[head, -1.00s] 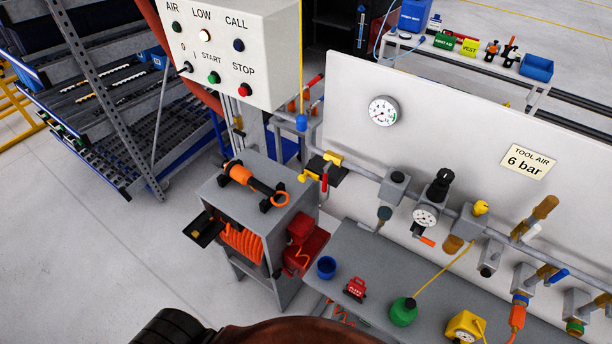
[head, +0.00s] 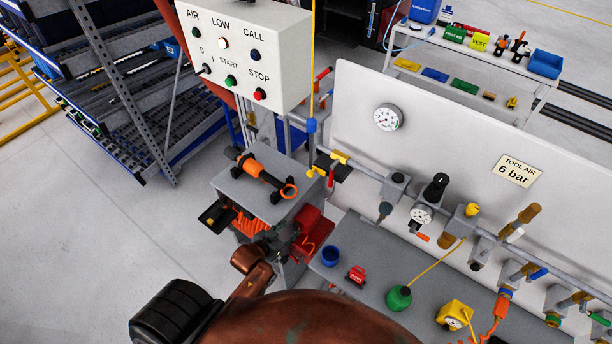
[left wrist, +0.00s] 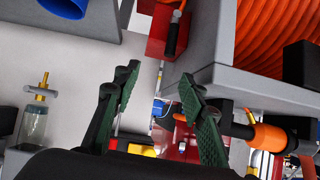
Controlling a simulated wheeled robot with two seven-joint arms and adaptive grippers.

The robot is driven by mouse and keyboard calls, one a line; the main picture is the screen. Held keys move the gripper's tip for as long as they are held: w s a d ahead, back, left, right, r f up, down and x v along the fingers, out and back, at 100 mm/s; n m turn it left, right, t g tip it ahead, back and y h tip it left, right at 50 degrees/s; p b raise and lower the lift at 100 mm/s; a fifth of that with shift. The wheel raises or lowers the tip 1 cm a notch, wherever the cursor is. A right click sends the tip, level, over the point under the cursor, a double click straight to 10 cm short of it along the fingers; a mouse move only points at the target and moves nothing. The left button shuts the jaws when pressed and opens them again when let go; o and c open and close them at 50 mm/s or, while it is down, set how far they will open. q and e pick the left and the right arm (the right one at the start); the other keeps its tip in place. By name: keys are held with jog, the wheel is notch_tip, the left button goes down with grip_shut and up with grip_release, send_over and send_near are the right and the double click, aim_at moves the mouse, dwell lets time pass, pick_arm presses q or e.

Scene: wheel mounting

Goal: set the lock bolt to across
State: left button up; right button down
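A pipe fitting with yellow ends, a black plate (head: 342,172) and a red handle (head: 331,179) sits on the air pipe above the grey cabinet. It may carry the lock bolt, but it is too small to tell how the bolt stands. My left gripper (head: 290,238) is in front of the cabinet, beside the red box, below and left of that fitting and apart from it. In the left wrist view its two green-padded fingers (left wrist: 158,82) stand wide apart with nothing between them. My right gripper is in neither view.
The grey cabinet (head: 236,186) bears an orange-and-black tool (head: 264,177). A red box (head: 315,228) is on its side. A control box (head: 245,50) hangs above.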

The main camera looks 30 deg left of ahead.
pick_arm(q)
jog(key=w+r+t, duration=0.3)
jog(key=w+r, duration=0.2)
jog(key=t+h+p, duration=0.1)
jog(key=t, duration=0.3)
send_near(309, 175)
jog(key=w, duration=0.4)
jog(key=w+p, duration=0.1)
jog(key=w, duration=0.3)
jog(key=shift+w+d+p, duration=0.15)
jog(key=shift+d+p, duration=0.1)
jog(key=shift+p, duration=0.05)
grip_shut()
